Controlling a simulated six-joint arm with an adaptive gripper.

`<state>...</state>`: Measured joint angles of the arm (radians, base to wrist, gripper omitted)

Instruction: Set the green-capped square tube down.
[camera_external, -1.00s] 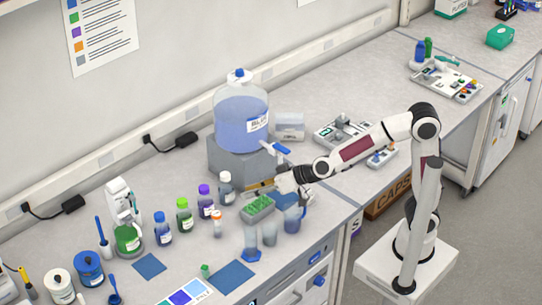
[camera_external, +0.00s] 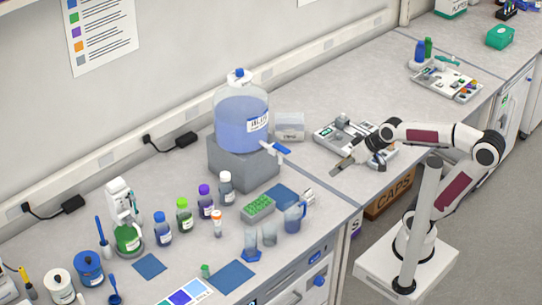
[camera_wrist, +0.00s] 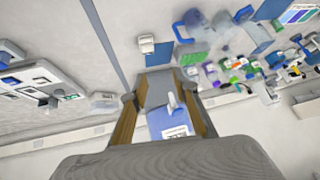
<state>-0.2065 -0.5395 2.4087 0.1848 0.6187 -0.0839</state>
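My gripper (camera_external: 343,169) hangs in the air over the bench, right of the large blue carboy and near the grey tray. In the wrist view my gripper (camera_wrist: 160,88) has its two fingers apart with nothing held between them; the blue shape there is the carboy behind. A small tube with a green cap (camera_external: 205,270) stands near the front of the bench, far left of my gripper. I cannot tell whether it is square. A green rack (camera_external: 258,207) stands left of a blue mat (camera_external: 283,197); its contents are too small to tell apart.
The carboy (camera_external: 242,120) stands on a grey block (camera_external: 240,165). A blue jug (camera_external: 294,219) and clear beakers stand near the front edge. A small white object (camera_external: 308,196) lies by the mat. Bare bench lies between the mat and the grey tray (camera_external: 335,130).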

